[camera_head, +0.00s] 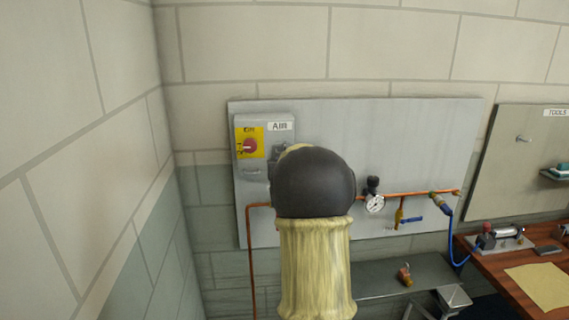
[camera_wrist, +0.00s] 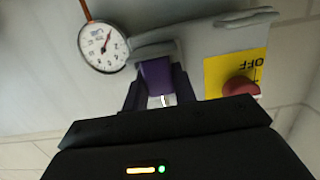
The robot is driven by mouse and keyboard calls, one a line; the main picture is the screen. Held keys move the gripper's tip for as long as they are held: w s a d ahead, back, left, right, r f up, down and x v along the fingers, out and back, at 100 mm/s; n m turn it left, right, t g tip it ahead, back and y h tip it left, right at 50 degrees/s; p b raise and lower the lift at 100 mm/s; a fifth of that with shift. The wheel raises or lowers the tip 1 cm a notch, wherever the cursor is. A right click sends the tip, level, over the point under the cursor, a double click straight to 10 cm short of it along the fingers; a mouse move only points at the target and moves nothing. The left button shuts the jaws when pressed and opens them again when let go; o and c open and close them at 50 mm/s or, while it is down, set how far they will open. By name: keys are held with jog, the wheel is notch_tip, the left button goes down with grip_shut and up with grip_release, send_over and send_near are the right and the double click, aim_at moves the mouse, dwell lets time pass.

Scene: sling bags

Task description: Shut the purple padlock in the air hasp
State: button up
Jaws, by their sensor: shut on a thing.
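The purple padlock (camera_wrist: 156,75) is between the fingers of my gripper (camera_wrist: 158,88) in the wrist view, and the gripper is shut on it. A small bright metal part shows just below the purple body. A grey part on the side of the AIR box (camera_wrist: 205,45), probably the air hasp (camera_wrist: 152,50), is right above the padlock in this view. I cannot tell whether the shackle passes through it or is closed. In the head view the AIR box (camera_head: 280,122) is on the grey panel; my arm hides the gripper and padlock.
The box has a yellow OFF plate with a red knob (camera_head: 250,146). A pressure gauge (camera_head: 375,204) and copper pipe (camera_head: 410,195) run along the panel to the right. A low grey bench (camera_head: 375,280) bears a small orange-red object (camera_head: 405,274). A wooden table (camera_head: 500,275) is at the right.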

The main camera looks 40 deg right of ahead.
jog(key=o, duration=1.7)
jog(key=shift+o, duration=0.2)
jog(key=shift+s, duration=0.1)
jog(key=f+b+v, duration=0.1)
jog(key=b+v, duration=0.3)
jog(key=v, duration=0.3)
dwell(0.3)
